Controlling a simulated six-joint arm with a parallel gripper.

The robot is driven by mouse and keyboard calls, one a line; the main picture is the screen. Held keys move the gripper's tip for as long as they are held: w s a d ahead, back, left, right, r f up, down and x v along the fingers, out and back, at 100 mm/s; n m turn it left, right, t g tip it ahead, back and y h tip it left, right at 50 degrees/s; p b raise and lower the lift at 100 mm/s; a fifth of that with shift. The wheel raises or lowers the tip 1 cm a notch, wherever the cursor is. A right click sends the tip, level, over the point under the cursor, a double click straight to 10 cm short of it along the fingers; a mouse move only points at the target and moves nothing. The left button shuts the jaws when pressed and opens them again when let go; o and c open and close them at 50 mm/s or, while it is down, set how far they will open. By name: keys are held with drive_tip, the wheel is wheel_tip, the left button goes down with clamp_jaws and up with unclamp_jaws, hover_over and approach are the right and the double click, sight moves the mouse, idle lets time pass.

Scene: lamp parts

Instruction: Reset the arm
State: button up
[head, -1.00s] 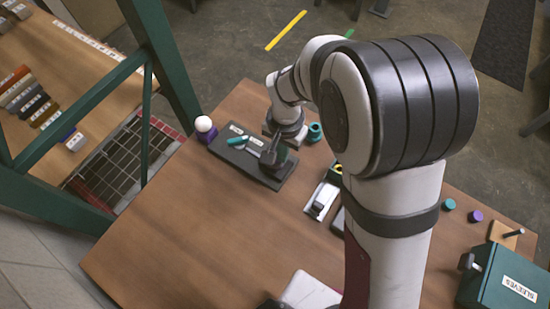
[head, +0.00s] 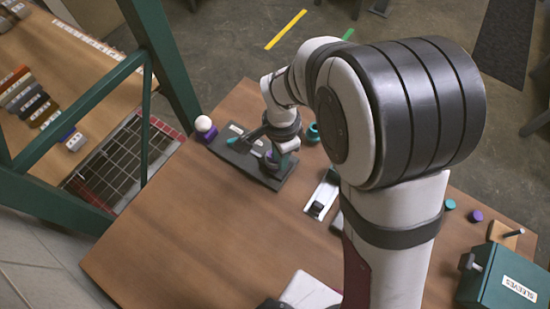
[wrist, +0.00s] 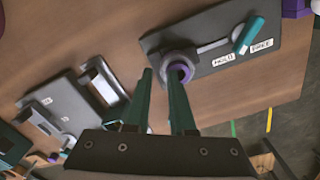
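My gripper (wrist: 162,82) is open in the wrist view, with two teal fingers apart and nothing clearly held between them. Just beyond the fingertips, a grey round fitting with a purple part (wrist: 181,72) sits on a dark board (wrist: 212,22). A grey bar runs from this fitting to a teal handle (wrist: 249,36). In the head view, my wrist and gripper are over the right part of the dark board (head: 228,155) and hide some of it. A purple spot (head: 271,157) shows under the gripper.
A white ball on a purple base (head: 204,127) stands at the board's left. A teal ring (head: 313,132) stands to its right. A white-and-black fixture (head: 322,195) lies nearer. A green SLEEVES box (head: 505,278) is at the right. The table's left front (head: 160,240) is clear.

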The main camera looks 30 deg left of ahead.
wheel_tip(320, 180, up, 8)
drive_tip(key=d+r, duration=0.5)
drive_tip(key=d, duration=0.7)
drive_tip(key=s+d+r+y, duration=0.1)
drive_tip(key=s+d, duration=1)
drive_tip(key=d, duration=0.1)
drive_tip(key=shift+s+y, duration=0.2)
drive_tip(key=shift+y, duration=0.2)
drive_tip(key=shift+r, duration=0.1)
